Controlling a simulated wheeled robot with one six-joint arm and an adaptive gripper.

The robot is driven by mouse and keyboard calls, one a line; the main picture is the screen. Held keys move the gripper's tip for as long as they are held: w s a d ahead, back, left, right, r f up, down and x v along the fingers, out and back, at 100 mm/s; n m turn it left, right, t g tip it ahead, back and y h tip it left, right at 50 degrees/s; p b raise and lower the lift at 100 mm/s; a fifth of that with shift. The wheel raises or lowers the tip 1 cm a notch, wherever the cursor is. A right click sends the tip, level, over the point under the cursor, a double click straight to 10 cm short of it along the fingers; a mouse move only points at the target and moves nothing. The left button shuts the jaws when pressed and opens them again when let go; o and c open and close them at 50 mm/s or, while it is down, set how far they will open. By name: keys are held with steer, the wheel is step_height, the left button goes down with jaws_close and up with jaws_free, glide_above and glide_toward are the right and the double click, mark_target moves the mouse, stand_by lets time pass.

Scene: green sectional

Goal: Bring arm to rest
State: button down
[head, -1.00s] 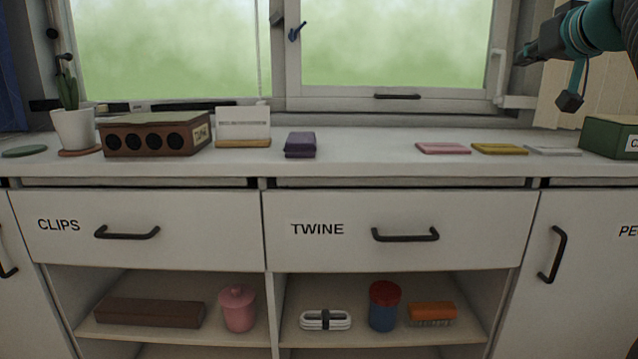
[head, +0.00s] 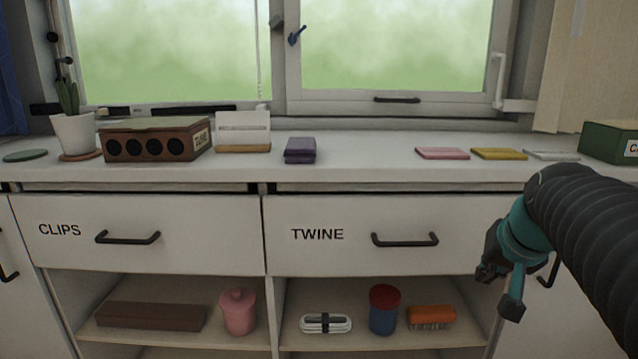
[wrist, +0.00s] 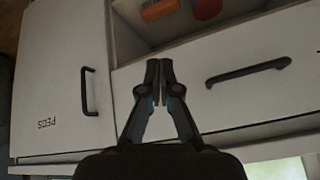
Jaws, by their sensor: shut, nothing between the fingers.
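My gripper (head: 497,285) is at the right of the head view, at the end of my dark ribbed arm with its teal wrist. It hangs in front of the right cabinet, below the counter top. In the wrist view my gripper (wrist: 159,75) has its two dark fingers together, with nothing between them. Behind the fingers are the white drawer front with its dark handle (wrist: 248,71) and the PEGS door (wrist: 55,90). The fingers appear apart from the furniture, though the exact distance cannot be told.
The TWINE drawer (head: 345,255) and CLIPS drawer (head: 190,250) are closed. The open shelf below holds an orange brush (head: 431,315), a blue red-lidded jar (head: 383,312) and a pink jar (head: 238,312). The counter (head: 370,168) carries a purple block (head: 300,150) and a green box (head: 609,143).

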steer(key=s+a+f+n+p, duration=0.1)
steer(key=s+a+f+n, duration=0.1)
steer(key=s+a+f, duration=0.2)
steer(key=s+a+f+n+g+p, duration=0.1)
steer(key=s+a+f, duration=0.4)
steer(key=s, duration=0.5)
steer(key=shift+s+a+n+y, duration=0.35)
steer(key=shift+a+n, duration=0.45)
steer(key=shift+a, duration=0.55)
steer(key=shift+f, duration=0.1)
